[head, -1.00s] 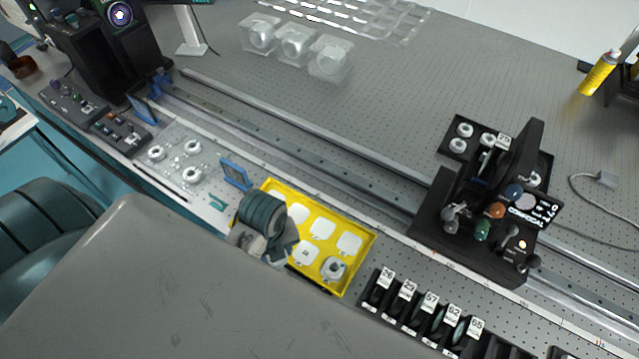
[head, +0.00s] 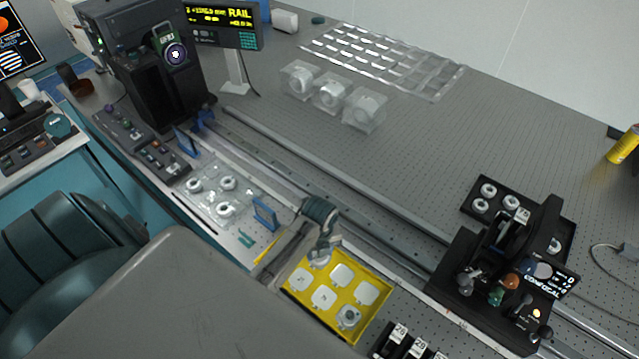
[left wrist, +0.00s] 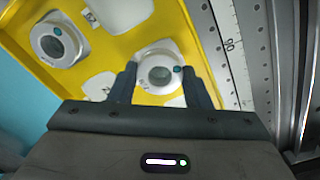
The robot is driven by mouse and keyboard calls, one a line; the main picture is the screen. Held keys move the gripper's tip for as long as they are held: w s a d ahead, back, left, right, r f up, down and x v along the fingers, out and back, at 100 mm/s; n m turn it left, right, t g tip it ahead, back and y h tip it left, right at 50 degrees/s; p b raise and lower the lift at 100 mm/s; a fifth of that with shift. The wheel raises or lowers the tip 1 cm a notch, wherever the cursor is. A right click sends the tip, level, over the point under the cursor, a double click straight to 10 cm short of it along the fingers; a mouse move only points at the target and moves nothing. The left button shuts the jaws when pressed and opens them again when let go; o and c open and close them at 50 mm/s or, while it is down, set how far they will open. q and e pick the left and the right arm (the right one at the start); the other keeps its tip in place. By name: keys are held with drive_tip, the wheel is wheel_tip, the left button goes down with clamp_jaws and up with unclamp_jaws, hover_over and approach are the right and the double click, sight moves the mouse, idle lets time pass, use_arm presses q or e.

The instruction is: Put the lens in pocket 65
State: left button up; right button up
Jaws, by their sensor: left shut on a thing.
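My left gripper (head: 321,244) reaches down at the back left corner of the yellow tray (head: 292,292). In the left wrist view its two fingers (left wrist: 160,85) are shut on a lens (left wrist: 160,70), a white round mount with a clear centre and a teal dot. In the head view the held lens (head: 320,260) is partly hidden by the gripper. I cannot tell whether it touches the tray. Another lens (head: 348,317) sits in the tray's front right place; a lens also shows at upper left in the left wrist view (left wrist: 58,43). Pocket 65 and my right gripper are out of view.
A black pocket rack (head: 396,340) is cut off at the bottom edge, with its first labels showing. The black confocal device (head: 490,290) stands at right on the rail (head: 370,205). A blue-framed plate (head: 265,213) stands left of the gripper. White pads fill other tray places.

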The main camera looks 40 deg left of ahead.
use_arm(q)
drive_tip(key=shift+f, duration=0.4)
drive_tip(key=o, duration=1)
drive_tip(key=shift+o, duration=0.2)
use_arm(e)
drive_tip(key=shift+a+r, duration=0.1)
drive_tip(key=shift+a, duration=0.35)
use_arm(q)
drive_tip(key=shift+r, duration=0.1)
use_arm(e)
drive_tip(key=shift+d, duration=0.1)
use_arm(q)
drive_tip(key=shift+r, duration=0.15)
wheel_tip(320, 180, up, 12)
drive_tip(key=b, duration=0.2)
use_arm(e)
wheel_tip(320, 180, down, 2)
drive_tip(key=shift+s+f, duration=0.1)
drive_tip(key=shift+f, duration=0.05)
